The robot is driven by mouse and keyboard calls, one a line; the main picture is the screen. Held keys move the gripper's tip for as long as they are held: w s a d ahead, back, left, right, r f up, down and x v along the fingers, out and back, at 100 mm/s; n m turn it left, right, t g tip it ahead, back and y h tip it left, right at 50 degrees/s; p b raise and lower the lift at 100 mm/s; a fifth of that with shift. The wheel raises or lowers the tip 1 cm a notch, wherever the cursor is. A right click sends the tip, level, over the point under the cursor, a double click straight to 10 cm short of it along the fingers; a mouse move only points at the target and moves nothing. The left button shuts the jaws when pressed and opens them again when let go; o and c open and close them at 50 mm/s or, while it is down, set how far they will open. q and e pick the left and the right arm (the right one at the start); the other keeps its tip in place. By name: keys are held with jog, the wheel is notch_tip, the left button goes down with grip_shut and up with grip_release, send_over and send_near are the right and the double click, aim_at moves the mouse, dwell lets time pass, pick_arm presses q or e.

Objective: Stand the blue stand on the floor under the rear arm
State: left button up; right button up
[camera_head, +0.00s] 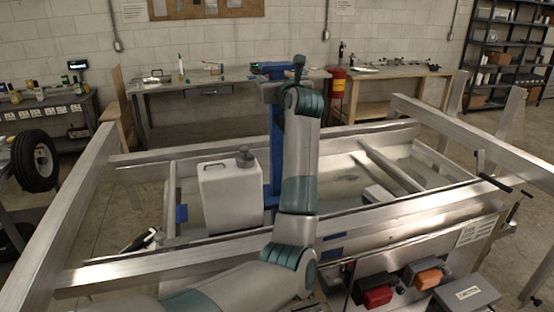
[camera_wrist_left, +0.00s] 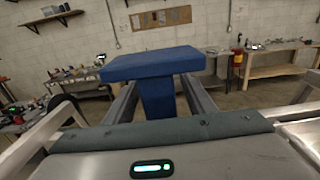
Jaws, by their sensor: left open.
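The blue stand (camera_head: 276,150) is upright, with a flat top and a straight column, seen behind my left arm in the middle of the aluminium trailer. Its foot is partly hidden by a white canister and the arm. In the left wrist view the stand's wide block top (camera_wrist_left: 152,64) is ahead of my left gripper (camera_wrist_left: 158,84). The gripper is open, with one finger on each side of the blue column; I cannot tell whether they touch it. In the head view the gripper is mostly hidden behind my wrist. I cannot tell which trailer beam is the rear arm.
The trailer frame (camera_head: 150,262) surrounds the stand with raised beams. The white canister (camera_head: 228,198) stands close left of it. Red (camera_head: 377,296) and orange (camera_head: 428,278) lamps are at the near right. A wheel (camera_head: 36,160) is at left; workbenches (camera_head: 225,80) line the wall.

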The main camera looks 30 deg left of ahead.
pick_arm(q)
jog(key=shift+c, duration=0.6)
grip_shut()
dwell(0.7)
jog(key=shift+r, duration=0.4)
jog(key=shift+w+a+f, duration=0.1)
